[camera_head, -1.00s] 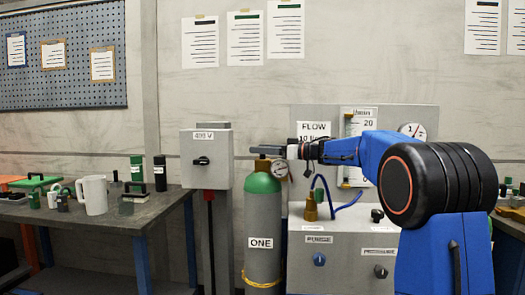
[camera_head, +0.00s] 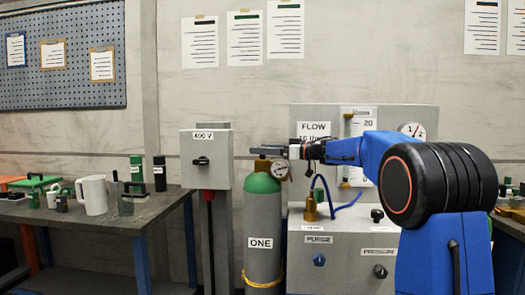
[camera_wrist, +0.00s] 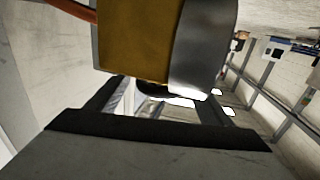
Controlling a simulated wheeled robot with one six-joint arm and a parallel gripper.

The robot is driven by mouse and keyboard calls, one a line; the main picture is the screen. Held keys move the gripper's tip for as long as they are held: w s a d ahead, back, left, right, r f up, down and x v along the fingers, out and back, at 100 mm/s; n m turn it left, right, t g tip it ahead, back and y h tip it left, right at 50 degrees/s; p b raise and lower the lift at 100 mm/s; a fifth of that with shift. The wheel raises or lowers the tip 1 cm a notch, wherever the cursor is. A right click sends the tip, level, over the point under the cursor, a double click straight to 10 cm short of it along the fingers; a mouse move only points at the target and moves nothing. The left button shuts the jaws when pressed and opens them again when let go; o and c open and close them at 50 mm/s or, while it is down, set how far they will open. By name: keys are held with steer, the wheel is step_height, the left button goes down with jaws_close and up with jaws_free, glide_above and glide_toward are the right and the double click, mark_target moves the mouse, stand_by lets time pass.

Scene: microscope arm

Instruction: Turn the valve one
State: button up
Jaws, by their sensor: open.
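The gas cylinder marked ONE (camera_head: 262,225) stands upright, grey with a green shoulder. A round gauge (camera_head: 280,169) sits at the valve's right. My gripper (camera_head: 263,150) is open and reaches in from the right, at the height of the valve top. In the wrist view, the brass body (camera_wrist: 135,40) and a silver part (camera_wrist: 203,45) fill the top middle, just beyond my gripper (camera_wrist: 160,95). I cannot tell whether the fingers touch the valve.
A grey 400 V box (camera_head: 206,158) stands close left of the cylinder. A panel marked FLOW (camera_head: 315,126) and a cabinet marked PURGE (camera_head: 330,270) with knobs stand to the right. A bench (camera_head: 140,215) with mugs and bottles is at the left.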

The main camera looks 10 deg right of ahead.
steer(key=v, duration=1.6)
steer(key=shift+s+d, duration=0.25)
steer(key=shift+d, duration=0.05)
